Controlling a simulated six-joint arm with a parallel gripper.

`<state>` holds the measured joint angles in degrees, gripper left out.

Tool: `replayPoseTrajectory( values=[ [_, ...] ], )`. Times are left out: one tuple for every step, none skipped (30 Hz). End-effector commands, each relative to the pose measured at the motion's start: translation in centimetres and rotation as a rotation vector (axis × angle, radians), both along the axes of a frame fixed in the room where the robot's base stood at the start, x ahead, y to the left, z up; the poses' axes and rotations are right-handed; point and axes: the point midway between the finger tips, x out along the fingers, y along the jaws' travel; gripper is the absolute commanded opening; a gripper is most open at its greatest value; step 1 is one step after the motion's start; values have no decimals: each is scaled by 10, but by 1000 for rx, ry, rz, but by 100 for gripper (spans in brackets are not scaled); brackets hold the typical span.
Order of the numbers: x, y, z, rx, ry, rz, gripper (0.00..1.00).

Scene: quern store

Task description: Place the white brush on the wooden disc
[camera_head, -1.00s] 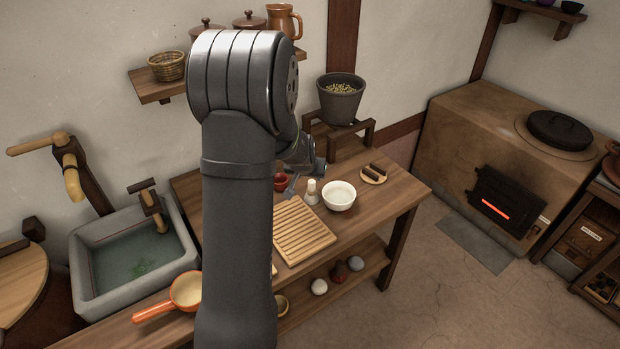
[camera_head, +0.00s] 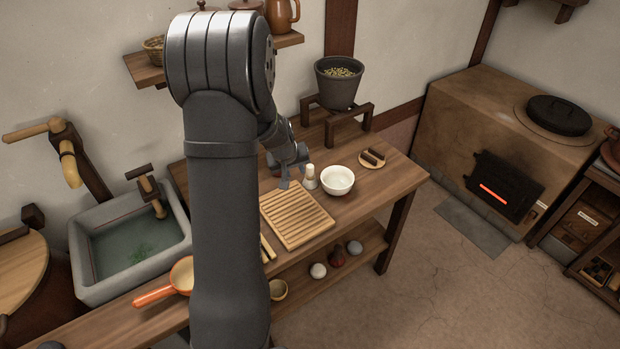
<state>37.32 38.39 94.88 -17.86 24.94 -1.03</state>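The white brush (camera_head: 310,178) stands upright on the wooden table, between the slatted board and a white bowl (camera_head: 338,180). A small wooden disc (camera_head: 366,164) lies to the right of the bowl, near the table's back edge, with two dark sticks on it. My gripper (camera_head: 293,174) is just left of the brush, close to the tabletop. Its fingers look spread apart, with nothing seen between them. I cannot tell whether the right finger touches the brush. My arm hides part of the table's left side.
The slatted board (camera_head: 296,216) lies in front of my gripper. A grey pot (camera_head: 339,85) stands on a wooden stand behind. An orange-handled pan (camera_head: 160,292) is at front left, beside a stone sink (camera_head: 88,281). The table's right end is clear.

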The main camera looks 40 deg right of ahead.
Motion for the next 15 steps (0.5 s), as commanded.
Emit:
replayPoseTrajectory(
  values=[
    [4, 15, -13, -25, 116, 129, 29],
    [4, 21, -20, -47, 196, 212, 29],
    [4, 29, -27, -78, 301, 323, 29],
    [4, 34, -31, -102, 381, 403, 29],
    [4, 38, -35, -129, 458, 481, 29],
    [5, 43, -38, -166, 564, 583, 29],
    [6, 46, -40, -194, 644, 656, 29],
    [8, 49, -40, -225, 722, 726, 29],
    [11, 52, -40, -269, 828, 818, 29],
    [14, 54, -38, -302, 907, 881, 29],
    [18, 56, -37, -335, 984, 940, 29],
    [23, 58, -33, -380, 1080, 1008, 29],
    [28, 60, -30, -412, 1150, 1053, 29],
    [32, 62, -27, -443, 1214, 1094, 29],
    [39, 65, -23, -482, 1292, 1140, 29]
  ],
)
